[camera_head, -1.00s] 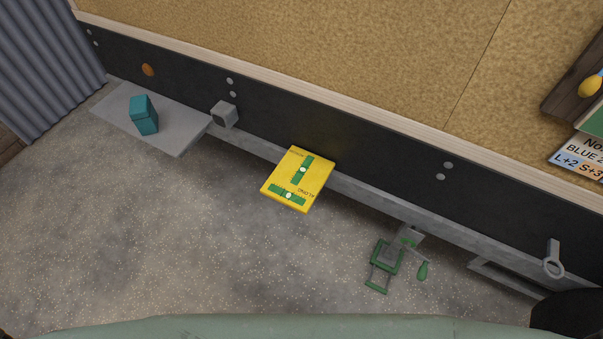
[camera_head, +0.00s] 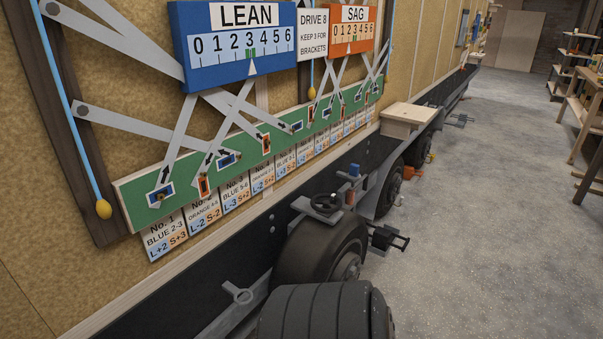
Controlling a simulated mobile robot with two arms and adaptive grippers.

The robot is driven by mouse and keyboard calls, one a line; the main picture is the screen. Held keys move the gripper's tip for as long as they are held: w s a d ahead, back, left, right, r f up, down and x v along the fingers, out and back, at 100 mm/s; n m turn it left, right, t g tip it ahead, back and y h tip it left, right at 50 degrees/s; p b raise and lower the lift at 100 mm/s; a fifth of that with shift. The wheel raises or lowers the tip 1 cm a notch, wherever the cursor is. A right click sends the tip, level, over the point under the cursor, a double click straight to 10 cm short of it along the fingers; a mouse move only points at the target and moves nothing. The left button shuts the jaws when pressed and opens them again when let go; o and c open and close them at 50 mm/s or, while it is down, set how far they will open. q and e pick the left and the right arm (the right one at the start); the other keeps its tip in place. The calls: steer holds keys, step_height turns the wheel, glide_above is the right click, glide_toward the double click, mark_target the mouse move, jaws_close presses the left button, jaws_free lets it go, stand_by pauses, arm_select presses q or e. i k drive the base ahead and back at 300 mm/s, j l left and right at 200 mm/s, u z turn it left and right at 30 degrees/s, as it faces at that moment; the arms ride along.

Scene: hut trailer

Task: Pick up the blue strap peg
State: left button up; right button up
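Several small blue pieces and orange pieces sit along a green board (camera_head: 135,198) on the trailer wall, where grey straps meet it. The nearest blue piece (camera_head: 160,194) is at the board's lower left end, and another blue piece (camera_head: 227,160) is further right. I cannot tell which of these is the blue strap peg. Neither of my grippers is in view.
A blue LEAN scale (camera_head: 240,73) and an orange SAG scale (camera_head: 352,48) hang above the board. Black tyres (camera_head: 315,312) stand below the wall. A wooden step (camera_head: 408,115) juts out further along. The grey floor (camera_head: 490,220) to the right is open.

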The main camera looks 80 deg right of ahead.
mark_target(353, 175)
steer(key=z, duration=2.9)
